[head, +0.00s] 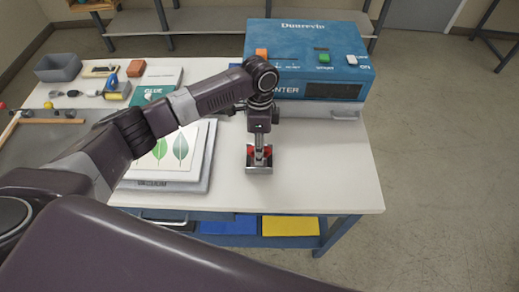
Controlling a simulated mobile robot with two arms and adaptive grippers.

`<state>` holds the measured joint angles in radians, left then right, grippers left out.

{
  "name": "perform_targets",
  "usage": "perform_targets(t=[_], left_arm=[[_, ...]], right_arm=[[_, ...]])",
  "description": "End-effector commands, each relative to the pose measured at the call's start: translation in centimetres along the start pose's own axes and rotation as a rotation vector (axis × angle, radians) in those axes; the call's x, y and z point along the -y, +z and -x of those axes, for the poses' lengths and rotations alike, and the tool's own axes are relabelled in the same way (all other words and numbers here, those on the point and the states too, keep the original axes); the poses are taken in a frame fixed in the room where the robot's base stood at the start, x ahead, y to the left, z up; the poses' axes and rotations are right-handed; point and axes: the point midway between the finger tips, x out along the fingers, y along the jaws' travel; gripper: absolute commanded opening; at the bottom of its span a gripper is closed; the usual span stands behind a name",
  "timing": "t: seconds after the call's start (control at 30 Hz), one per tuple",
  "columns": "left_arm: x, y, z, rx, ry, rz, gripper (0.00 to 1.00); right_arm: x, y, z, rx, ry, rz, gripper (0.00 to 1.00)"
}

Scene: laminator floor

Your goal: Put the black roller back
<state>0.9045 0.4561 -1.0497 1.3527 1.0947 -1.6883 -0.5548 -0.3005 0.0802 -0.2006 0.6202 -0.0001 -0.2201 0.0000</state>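My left gripper (259,164) points down over the bare white tabletop, right of the leaf prints and in front of the blue machine. Red parts and a grey metal edge show at its fingertips; whether the fingers are apart or closed on something is unclear. I cannot pick out the black roller for certain. A small dark piece (70,113) lies at the far left of the table by a wooden strip, too small to identify. My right gripper is out of view.
The blue machine (310,55) with coloured buttons stands at the back right of the white table (325,180). A grey bin (58,67) and small tools fill the back left. The table's right front is clear.

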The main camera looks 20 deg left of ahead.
Motion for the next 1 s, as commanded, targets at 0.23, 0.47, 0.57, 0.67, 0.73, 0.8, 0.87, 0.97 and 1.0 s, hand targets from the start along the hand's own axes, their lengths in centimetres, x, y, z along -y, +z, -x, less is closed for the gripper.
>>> perform_targets(t=[0.23,0.47,0.57,0.67,0.73,0.8,0.87,0.97,1.0], left_arm=[[-0.2,0.1,0.4,0.003,0.003,-0.002,0.29],[0.0,-0.1,4.4,-0.003,-0.004,-0.002,0.29],[0.0,-0.1,6.8,-0.004,-0.005,-0.002,0.29],[0.0,-0.2,9.0,-0.004,-0.006,-0.002,0.29],[-0.1,-0.2,10.3,-0.005,-0.004,-0.002,0.29],[-0.1,-0.1,11.4,-0.004,-0.003,-0.002,0.29],[-0.1,-0.1,12.2,-0.003,-0.003,-0.001,0.29],[-0.1,-0.1,13.0,-0.003,-0.002,-0.001,0.29],[-0.1,-0.1,13.2,-0.003,-0.001,-0.001,0.29]], right_arm=[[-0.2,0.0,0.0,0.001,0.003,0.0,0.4],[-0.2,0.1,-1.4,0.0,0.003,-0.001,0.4],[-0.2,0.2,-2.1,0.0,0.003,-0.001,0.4],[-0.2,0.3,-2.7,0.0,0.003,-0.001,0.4],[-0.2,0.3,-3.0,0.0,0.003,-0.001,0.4],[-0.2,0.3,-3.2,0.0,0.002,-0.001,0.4],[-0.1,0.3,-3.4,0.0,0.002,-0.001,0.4],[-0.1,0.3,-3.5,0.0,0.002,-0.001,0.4],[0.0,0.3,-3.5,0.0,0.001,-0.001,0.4]])
